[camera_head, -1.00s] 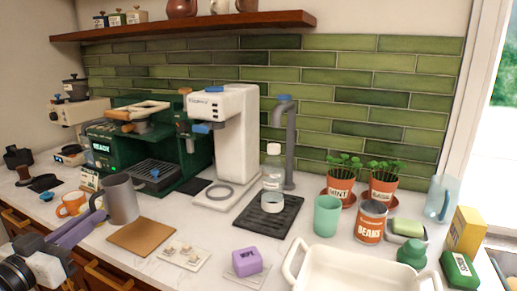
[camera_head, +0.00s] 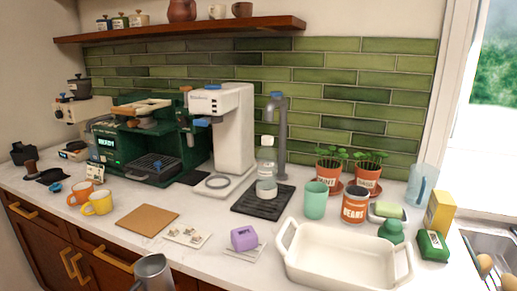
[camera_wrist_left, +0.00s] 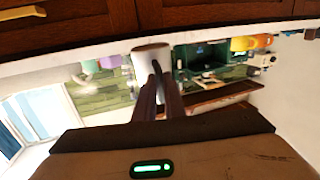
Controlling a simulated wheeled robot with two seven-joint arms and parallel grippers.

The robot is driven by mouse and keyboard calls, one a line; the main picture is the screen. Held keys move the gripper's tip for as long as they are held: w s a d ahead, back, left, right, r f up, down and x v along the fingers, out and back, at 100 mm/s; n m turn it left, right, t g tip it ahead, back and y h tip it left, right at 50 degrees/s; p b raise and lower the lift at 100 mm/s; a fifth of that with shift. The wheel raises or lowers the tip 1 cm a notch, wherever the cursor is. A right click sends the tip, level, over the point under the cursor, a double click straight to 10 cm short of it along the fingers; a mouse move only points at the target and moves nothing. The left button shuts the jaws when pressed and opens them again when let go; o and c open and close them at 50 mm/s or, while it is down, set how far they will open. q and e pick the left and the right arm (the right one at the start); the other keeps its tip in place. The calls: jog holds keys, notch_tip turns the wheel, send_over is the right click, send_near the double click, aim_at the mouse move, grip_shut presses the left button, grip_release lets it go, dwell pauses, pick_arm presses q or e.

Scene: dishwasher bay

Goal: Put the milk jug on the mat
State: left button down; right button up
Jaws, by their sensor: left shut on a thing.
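The milk jug (camera_head: 152,272) is a grey metal pitcher. It shows at the bottom edge of the head view, in front of the counter's front edge, with its lower part cut off. In the left wrist view the jug (camera_wrist_left: 152,54) is held at the fingertips of my left gripper (camera_wrist_left: 158,72), which is shut on it. A brown square mat (camera_head: 147,220) lies flat and bare on the counter, behind the jug in the head view. My right gripper is in neither view.
A yellow mug (camera_head: 98,203) and an orange mug (camera_head: 80,194) stand left of the mat. A small tile-like card (camera_head: 187,236) and a purple block (camera_head: 243,238) lie to its right. A white baking dish (camera_head: 345,262) fills the front right.

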pick_arm(q)
jog(key=s+d+r+n+y, duration=0.1)
jog(key=s+d+y, duration=0.1)
jog(key=s, duration=0.5)
jog(key=shift+d+r+t, duration=0.3)
jog(key=shift+d, duration=0.35)
